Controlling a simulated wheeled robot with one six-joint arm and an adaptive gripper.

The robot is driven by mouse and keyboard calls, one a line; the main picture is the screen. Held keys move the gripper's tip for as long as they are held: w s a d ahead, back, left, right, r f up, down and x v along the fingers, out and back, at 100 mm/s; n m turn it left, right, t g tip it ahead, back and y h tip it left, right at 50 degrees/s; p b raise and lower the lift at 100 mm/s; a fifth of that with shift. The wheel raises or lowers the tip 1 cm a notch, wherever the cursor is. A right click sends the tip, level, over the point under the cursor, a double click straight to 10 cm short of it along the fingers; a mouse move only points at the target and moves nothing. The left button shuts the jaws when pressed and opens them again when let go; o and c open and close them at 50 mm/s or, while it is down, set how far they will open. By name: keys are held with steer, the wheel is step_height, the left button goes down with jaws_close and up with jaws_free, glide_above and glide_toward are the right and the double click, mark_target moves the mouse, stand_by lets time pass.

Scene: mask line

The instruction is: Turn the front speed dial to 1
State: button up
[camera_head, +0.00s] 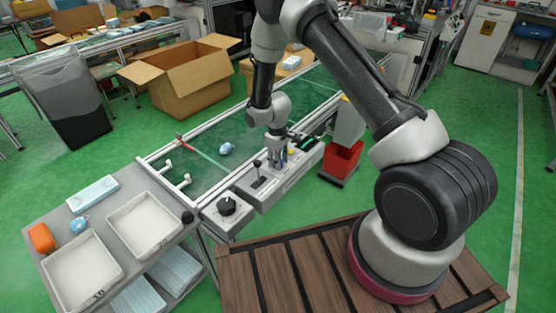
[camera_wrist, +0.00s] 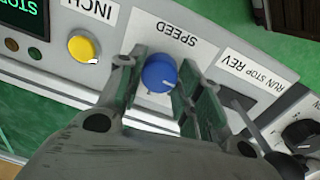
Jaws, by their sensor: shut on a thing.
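The front speed dial (camera_wrist: 159,71) is a round blue knob under an upside-down SPEED label in the wrist view. A light pointer mark shows toward its lower right side; the scale numbers are not readable. My gripper (camera_wrist: 160,78) has one finger on either side of the dial and is shut on it. In the head view my gripper (camera_head: 279,152) points down at the control panel (camera_head: 268,191) beside the conveyor, and the dial is mostly hidden there.
A yellow INCH button (camera_wrist: 83,48) and a green display (camera_wrist: 22,12) lie left of the dial in the wrist view. A RUN STOP REV switch label (camera_wrist: 255,75) and a black knob (camera_wrist: 299,134) lie right.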

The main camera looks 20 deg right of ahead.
steer(key=shift+n, duration=0.6)
steer(key=o, duration=1)
steer(key=shift+o, duration=0.2)
step_height(320, 180, up, 12)
steer(key=shift+s+a, duration=0.2)
steer(key=shift+s, duration=0.05)
